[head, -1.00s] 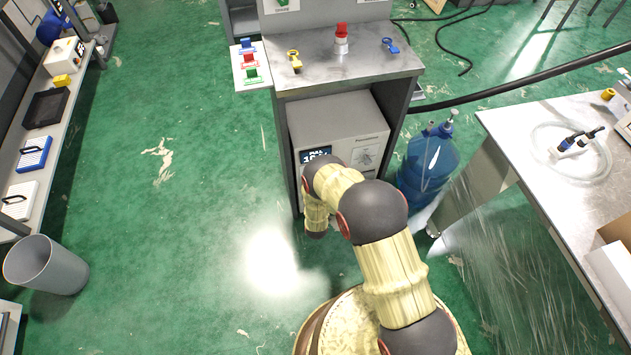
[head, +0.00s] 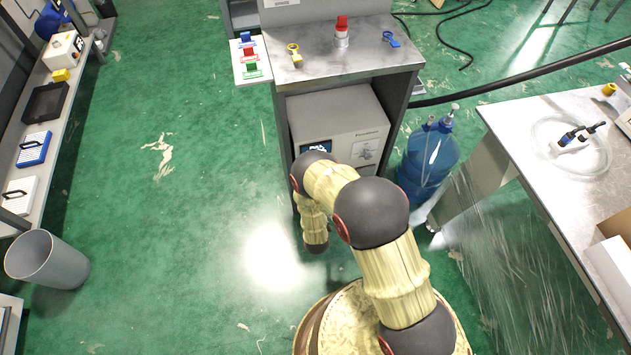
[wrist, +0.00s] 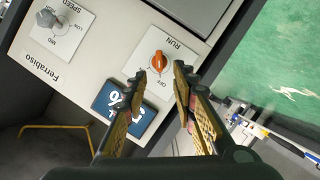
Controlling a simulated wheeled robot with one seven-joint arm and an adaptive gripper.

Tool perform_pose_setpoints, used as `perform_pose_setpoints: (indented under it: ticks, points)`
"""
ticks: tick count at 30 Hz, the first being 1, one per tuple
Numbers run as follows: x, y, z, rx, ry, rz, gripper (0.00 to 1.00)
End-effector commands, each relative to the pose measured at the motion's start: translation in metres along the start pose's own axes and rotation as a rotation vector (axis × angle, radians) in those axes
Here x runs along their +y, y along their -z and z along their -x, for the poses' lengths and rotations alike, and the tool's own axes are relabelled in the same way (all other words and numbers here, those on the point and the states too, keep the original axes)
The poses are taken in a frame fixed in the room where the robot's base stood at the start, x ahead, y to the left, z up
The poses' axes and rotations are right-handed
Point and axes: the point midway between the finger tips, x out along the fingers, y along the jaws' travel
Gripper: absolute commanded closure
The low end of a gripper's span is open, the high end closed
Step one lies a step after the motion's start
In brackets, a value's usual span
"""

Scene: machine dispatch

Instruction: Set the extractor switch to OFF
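The orange rotary switch (wrist: 158,62) sits on a white plate on the machine's front panel, with RUN and OFF printed beside it. I cannot tell surely which label it points to. My gripper (wrist: 161,77) is open and empty in the wrist view. Its two fingertips are just short of the knob, one toward each side; no contact shows. A blue-lit display (wrist: 124,106) is below the knob. In the head view the machine (head: 338,112) stands in the bay under a metal bench; my arm hides part of its front, and my gripper is not visible there.
A grey SPEED knob (wrist: 47,18) is on the same panel. The metal bench (head: 350,62) carries a red-topped signal, a yellow item and a blue item. A blue water bottle (head: 428,160) stands right of the bay.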

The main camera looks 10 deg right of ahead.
Motion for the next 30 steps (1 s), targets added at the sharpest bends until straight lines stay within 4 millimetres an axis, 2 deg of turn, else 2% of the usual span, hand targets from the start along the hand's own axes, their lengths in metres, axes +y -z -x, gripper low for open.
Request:
perform_pose_setpoints:
  ticks: [3, 9, 27, 30]
  points:
    - [-0.001, 0.000, 0.018, 0.000, 0.002, 0.001, 0.73]
    - [0.000, 0.000, 0.032, 0.000, 0.000, 0.000, 0.73]
    - [0.000, 0.000, 0.033, 0.000, 0.000, -0.007, 0.73]
    - [-0.008, -0.012, 0.033, -0.045, 0.029, -0.038, 0.73]
